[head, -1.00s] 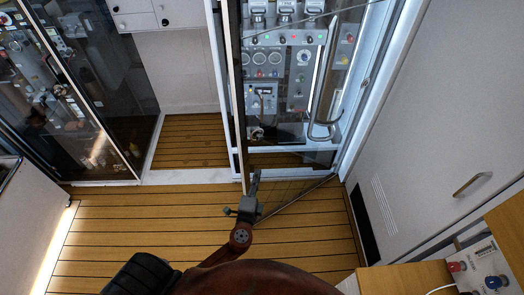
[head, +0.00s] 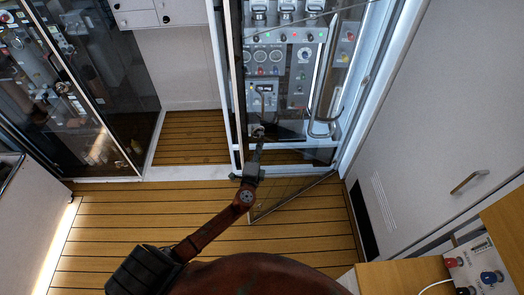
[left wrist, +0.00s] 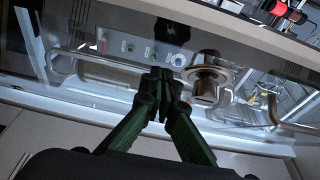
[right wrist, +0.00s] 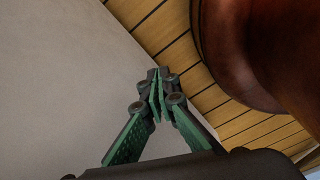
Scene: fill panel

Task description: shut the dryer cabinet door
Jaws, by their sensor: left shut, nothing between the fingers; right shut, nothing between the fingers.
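The dryer cabinet (head: 226,90) stands at the upper middle of the head view, with gauges and lamps behind glass. Its glass door (head: 292,194) stands ajar; its lower edge slants over the floor, the left end farther out from the cabinet. A long metal bar handle (head: 322,100) shows at the right side of the cabinet front. My left gripper (head: 258,149) is shut and empty at the lower left of the cabinet front. In the left wrist view its fingertips (left wrist: 160,74) point at glass; contact cannot be told. My right gripper (right wrist: 156,75) is shut and empty beside a pale surface.
A second glass-fronted cabinet (head: 85,90) stands at the left. A pale wall panel with a metal handle (head: 470,182) is on the right. A small control box (head: 480,268) sits on a wooden top at the lower right. The plank floor (head: 110,215) is clear at the left.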

